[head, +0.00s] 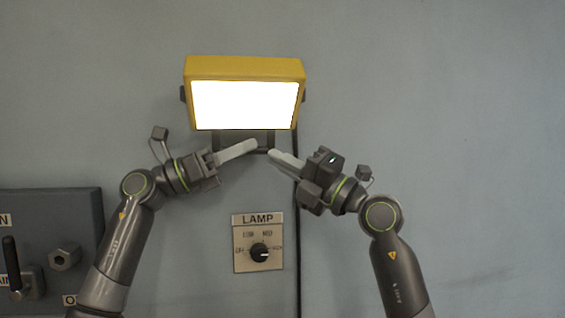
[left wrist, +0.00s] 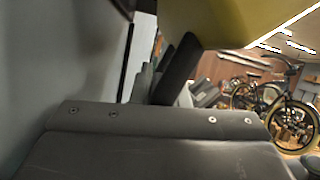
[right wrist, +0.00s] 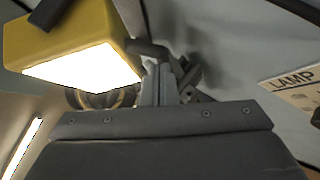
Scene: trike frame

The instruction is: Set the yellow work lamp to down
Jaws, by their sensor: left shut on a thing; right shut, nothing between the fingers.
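The yellow work lamp (head: 244,67) is on the wall with its lit white panel facing out. It also shows in the right wrist view (right wrist: 112,30) and, in part, in the left wrist view (left wrist: 215,18). A dark bracket (head: 228,141) sits below it. My left gripper (head: 240,150) is just under the lamp, shut on a dark part at the bracket; the grip is partly hidden. My right gripper (head: 286,160) is shut and empty, right of the left fingertips and below the lamp's right side.
A LAMP panel (head: 244,262) with a black knob (head: 260,252) is on the wall below the grippers. A dark cable (head: 298,220) runs down beside it. A grey panel (head: 85,215) with a black lever is at the lower left. The wall to the right is clear.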

